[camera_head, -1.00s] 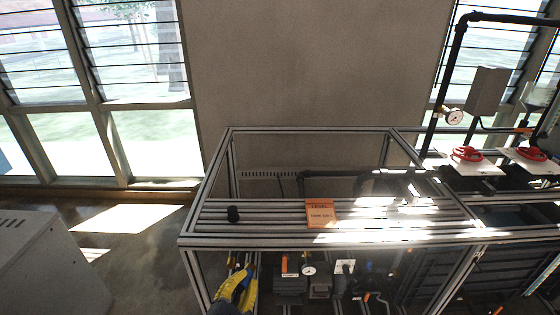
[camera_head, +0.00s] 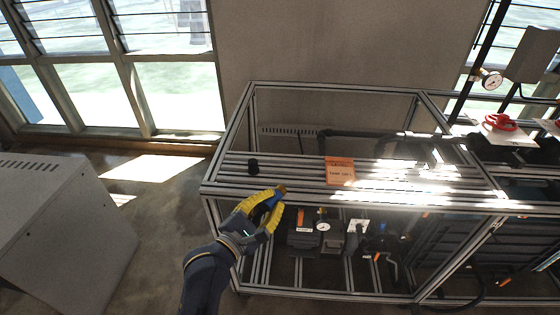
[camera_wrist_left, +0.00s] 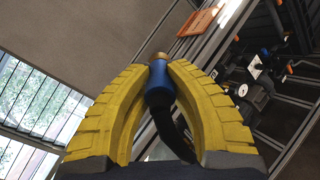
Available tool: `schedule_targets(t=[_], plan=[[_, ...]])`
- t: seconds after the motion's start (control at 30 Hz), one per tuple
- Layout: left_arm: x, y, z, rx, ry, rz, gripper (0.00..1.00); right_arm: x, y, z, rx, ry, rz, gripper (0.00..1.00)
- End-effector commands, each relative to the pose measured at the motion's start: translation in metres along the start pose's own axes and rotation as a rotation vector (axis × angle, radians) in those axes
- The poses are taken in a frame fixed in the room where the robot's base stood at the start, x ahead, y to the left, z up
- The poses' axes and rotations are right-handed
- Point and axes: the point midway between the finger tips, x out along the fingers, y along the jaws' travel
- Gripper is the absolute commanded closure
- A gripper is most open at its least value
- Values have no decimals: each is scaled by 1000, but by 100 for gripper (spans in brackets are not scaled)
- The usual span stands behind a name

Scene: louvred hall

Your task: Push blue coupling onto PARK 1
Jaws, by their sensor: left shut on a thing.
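My left gripper (camera_head: 277,199) is at the front left of the frame bench, in front of its top front rail in the head view. Its yellow fingers are shut on the blue coupling (camera_wrist_left: 158,86), a blue cylinder with a brass-coloured end pointing away from the wrist. A black hose (camera_wrist_left: 172,128) trails back from it between the fingers. In the head view only a little of the coupling (camera_head: 262,212) shows between the fingers. No PARK 1 label can be read. My right gripper is out of view.
A gauge (camera_head: 323,226), a white plate (camera_head: 358,226) and dark fittings sit below the top rail. A red handwheel (camera_head: 500,122) is at the right. A grey cabinet (camera_head: 65,215) is at the left; floor between is clear.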

Motion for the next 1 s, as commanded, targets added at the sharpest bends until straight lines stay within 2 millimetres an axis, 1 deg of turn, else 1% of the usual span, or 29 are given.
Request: schedule_targets(t=[0.03,0.17,0.3,0.47,0.6,0.7,0.83,0.93,1.0], plan=[[-4,-8,-6,-26,4,-6,100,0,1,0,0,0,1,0],[-7,-34,-29,-70,0,-16,100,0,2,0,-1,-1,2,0],[-10,-65,-62,-116,6,-12,100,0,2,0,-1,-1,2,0],[-15,-95,-99,-162,28,19,100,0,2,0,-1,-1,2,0],[-24,-118,-133,-202,61,65,100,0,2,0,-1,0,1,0],[-32,-132,-158,-231,90,110,100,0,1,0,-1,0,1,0],[-47,-146,-191,-277,138,189,100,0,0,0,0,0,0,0],[-61,-150,-216,-315,181,267,100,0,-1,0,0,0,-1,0],[-70,-146,-230,-345,211,328,100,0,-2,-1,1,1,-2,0]])
